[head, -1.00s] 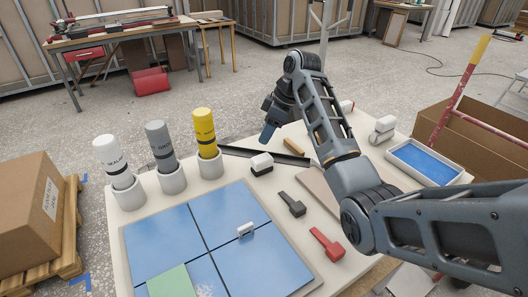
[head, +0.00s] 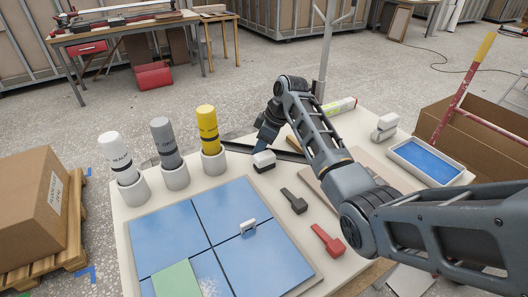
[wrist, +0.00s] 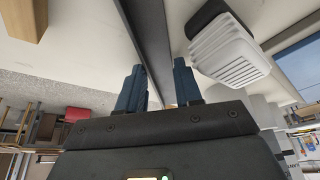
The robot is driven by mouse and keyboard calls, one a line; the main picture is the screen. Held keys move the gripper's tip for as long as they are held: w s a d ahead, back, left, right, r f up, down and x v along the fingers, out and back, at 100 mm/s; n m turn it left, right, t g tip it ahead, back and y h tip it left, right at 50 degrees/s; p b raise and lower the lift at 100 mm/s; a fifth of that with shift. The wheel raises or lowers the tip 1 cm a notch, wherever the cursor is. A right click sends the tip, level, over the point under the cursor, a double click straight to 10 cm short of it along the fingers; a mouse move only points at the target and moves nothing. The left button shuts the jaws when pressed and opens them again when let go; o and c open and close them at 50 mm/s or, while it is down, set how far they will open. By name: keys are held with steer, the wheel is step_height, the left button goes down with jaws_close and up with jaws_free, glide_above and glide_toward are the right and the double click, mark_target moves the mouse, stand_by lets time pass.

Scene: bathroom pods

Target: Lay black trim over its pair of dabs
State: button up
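The black trim (head: 290,155) is a long dark strip lying near the back edge of the white table, partly hidden by my arm. In the wrist view the trim (wrist: 148,35) runs between the two blue fingers of my gripper (wrist: 159,85). The fingers are apart, one on each side of it; I cannot tell whether either touches it. In the head view my gripper (head: 262,143) is low over the trim, behind the black-and-white block. The panel of blue tiles (head: 165,232) lies in front, with a whitish speckled patch near its bottom edge. I cannot make out a pair of dabs.
A black-and-white block (head: 264,162) stands close to my gripper and shows in the wrist view (wrist: 228,52). White, grey and yellow tubes (head: 207,130) stand in holders at left. A black tool (head: 294,201) and red tool (head: 328,241) lie right of the tiles; a blue-filled tray (head: 428,160) is farther right.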

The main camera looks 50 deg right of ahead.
jaws_close()
steer(key=shift+r, duration=0.15)
steer(key=shift+r, duration=0.3)
step_height(320, 180, up, 3)
steer(key=shift+d+r+b, duration=0.1)
steer(key=shift+r+b, duration=0.1)
steer(key=shift+b, duration=0.25)
steer(key=s+d+r, duration=0.6)
steer(key=s, duration=0.3)
steer(key=shift+s+d+r, duration=0.2)
steer(key=shift+d+r, duration=0.15)
steer(key=shift+d, duration=0.05)
